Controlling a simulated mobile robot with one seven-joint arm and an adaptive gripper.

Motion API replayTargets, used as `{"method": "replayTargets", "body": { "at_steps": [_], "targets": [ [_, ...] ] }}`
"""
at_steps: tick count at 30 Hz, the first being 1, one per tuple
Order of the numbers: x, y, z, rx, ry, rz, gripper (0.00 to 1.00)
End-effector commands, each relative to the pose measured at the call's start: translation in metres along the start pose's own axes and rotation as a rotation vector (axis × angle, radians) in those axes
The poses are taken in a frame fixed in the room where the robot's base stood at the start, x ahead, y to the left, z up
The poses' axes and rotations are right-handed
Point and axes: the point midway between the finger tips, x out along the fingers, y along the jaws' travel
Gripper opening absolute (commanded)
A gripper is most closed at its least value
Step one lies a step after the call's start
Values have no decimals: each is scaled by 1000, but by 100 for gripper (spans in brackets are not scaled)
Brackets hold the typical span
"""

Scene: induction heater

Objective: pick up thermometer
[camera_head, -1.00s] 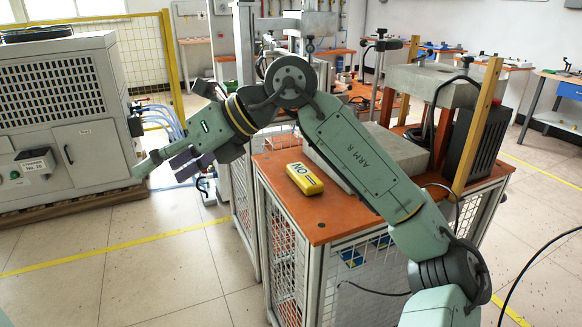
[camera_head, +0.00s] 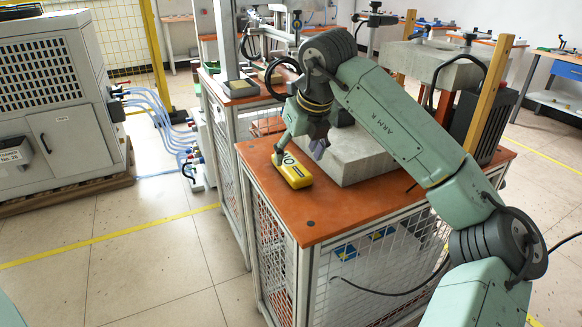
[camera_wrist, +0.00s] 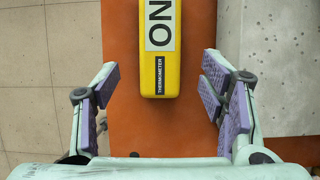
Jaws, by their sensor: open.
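The thermometer (camera_head: 293,171) is a yellow box with a white "ON" label, lying on the orange tabletop (camera_head: 322,221) beside a grey block. In the wrist view the thermometer (camera_wrist: 160,75) shows at the top centre, with a black "THERMOMETER" tag near its lower end. My gripper (camera_wrist: 160,92) is open, its purple-padded fingers spread to the left and right of the thermometer's near end, with clear room on both sides. In the head view my gripper (camera_head: 299,150) is over the thermometer and partly covers it. I cannot tell the exact height between them.
The grey block (camera_head: 352,157) stands right of the thermometer; its edge is close to my right finger in the wrist view (camera_wrist: 275,65). A grey cabinet machine (camera_head: 60,105) with blue hoses stands at left. The tabletop's front part is bare.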

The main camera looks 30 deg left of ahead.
Motion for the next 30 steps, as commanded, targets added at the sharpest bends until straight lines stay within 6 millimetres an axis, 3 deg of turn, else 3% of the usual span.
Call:
{"method": "replayTargets", "body": {
  "at_steps": [9, 17, 30],
  "targets": [
    [42, 1, 0, -1, 2, 4, 65],
    [45, 0, 0, -1, 0, 2, 65],
    [45, 0, 0, -1, 1, 2, 36]
  ]
}}
